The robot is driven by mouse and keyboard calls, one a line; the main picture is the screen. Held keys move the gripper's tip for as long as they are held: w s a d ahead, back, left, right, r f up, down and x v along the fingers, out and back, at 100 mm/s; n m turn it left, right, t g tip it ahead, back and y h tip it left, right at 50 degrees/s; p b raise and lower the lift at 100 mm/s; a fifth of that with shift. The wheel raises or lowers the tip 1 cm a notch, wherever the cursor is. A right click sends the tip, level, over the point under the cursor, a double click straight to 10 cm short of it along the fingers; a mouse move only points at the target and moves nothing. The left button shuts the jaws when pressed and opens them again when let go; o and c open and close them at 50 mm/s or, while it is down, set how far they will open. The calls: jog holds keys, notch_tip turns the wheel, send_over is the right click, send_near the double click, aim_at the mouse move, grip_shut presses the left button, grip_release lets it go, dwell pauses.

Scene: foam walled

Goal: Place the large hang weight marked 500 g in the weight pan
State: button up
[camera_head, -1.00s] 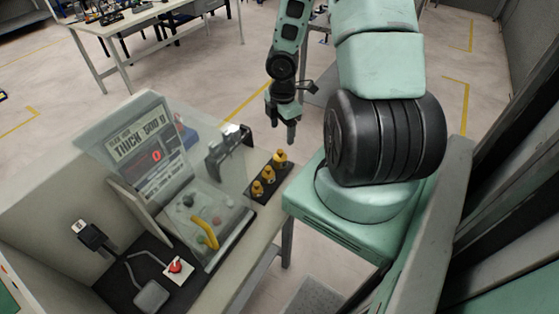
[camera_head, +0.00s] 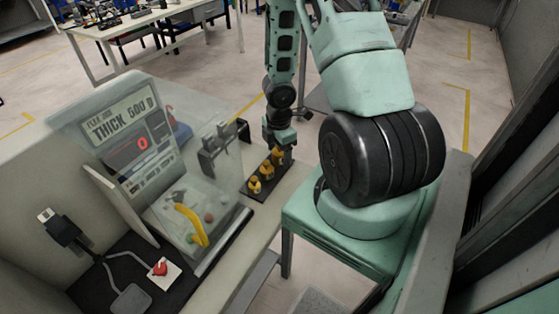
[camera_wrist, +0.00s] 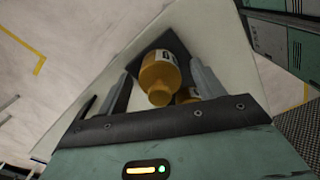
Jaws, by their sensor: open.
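Several brass-coloured weights stand in a row on a dark strip (camera_head: 234,192) at the table's right edge. My gripper (camera_head: 279,150) is at the far end of the row, over the farthest weight (camera_head: 278,158). In the wrist view, this weight (camera_wrist: 160,74) lies between my two open fingers (camera_wrist: 160,90), with gaps on both sides. It has a pale label that I cannot read. The middle weight (camera_head: 266,170) and the near weight (camera_head: 254,186) are free. I cannot clearly make out the weight pan.
A clear-walled tester with a display panel (camera_head: 128,122) reading "THICK 500" and a red 0 stands left of the weights. A dark bracket (camera_head: 222,148) stands between them. A red button (camera_head: 160,268) and cables lie in front. Another table (camera_head: 150,30) is far behind.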

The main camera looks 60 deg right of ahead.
jog(key=shift+f, duration=0.1)
grip_shut()
